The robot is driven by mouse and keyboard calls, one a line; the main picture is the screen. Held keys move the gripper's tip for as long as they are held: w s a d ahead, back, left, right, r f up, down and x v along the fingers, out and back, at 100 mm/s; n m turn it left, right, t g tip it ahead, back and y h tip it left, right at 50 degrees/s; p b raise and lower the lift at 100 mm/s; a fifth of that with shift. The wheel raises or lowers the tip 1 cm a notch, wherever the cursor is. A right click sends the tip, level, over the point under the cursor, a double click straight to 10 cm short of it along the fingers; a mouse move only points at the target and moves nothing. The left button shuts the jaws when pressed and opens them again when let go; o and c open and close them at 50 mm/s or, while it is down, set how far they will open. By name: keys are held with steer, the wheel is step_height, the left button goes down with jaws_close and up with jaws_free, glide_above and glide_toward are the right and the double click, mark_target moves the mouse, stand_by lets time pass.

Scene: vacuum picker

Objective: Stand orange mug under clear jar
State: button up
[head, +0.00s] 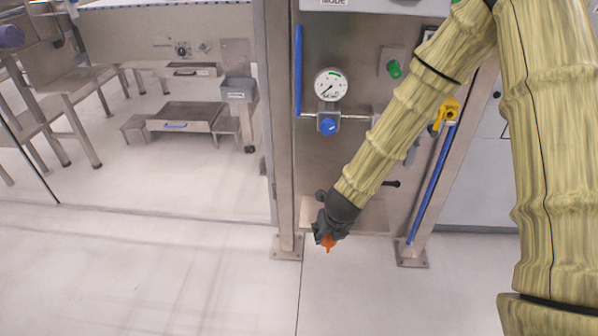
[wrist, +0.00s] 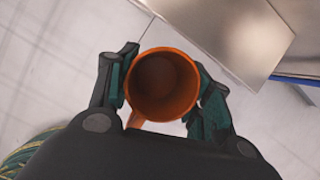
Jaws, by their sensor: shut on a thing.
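My gripper (head: 330,230) is low in front of the machine, at the end of my yellow-green arm. In the wrist view my gripper (wrist: 165,88) is shut on the orange mug (wrist: 163,112), one finger on each side of it. The mug's open mouth faces the wrist camera and its inside looks empty. Its handle points toward the bottom left of that view. In the head view only a small orange part of the mug (head: 328,243) shows below my gripper. I cannot make out a clear jar in either view.
A metal machine panel with a pressure gauge (head: 330,84), a blue knob (head: 328,126) and a yellow valve (head: 447,112) stands behind my arm. A metal shelf (head: 365,217) juts out low beside my gripper, and it also shows in the wrist view (wrist: 235,35). The floor in front is clear.

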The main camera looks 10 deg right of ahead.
steer(key=w+d+r+m+g+h, duration=0.1)
steer(key=d+r+m+g+h, duration=0.15)
steer(key=m, duration=0.55)
steer(key=w+d+r+m+g+h, duration=0.1)
steer(key=d+m+g+h, duration=0.15)
steer(key=m, duration=0.65)
steer(key=s+a+r+m+g+y+p, duration=0.15)
steer(key=a+r+m+g+y, duration=0.4)
steer(key=m, duration=1.45)
steer(key=s+a+r+p, duration=0.1)
steer(key=s+r+p, duration=0.1)
steer(key=r+p, duration=0.7)
steer(key=s+a+r+t+p, duration=0.1)
steer(key=r+p, duration=0.7)
steer(key=p, duration=1.1)
steer(key=shift+s+r+n+p, duration=0.3)
steer(key=shift+s+r+p, duration=0.05)
steer(key=shift+s+r, duration=0.1)
steer(key=shift+f+t, duration=0.15)
steer(key=shift+t, duration=0.1)
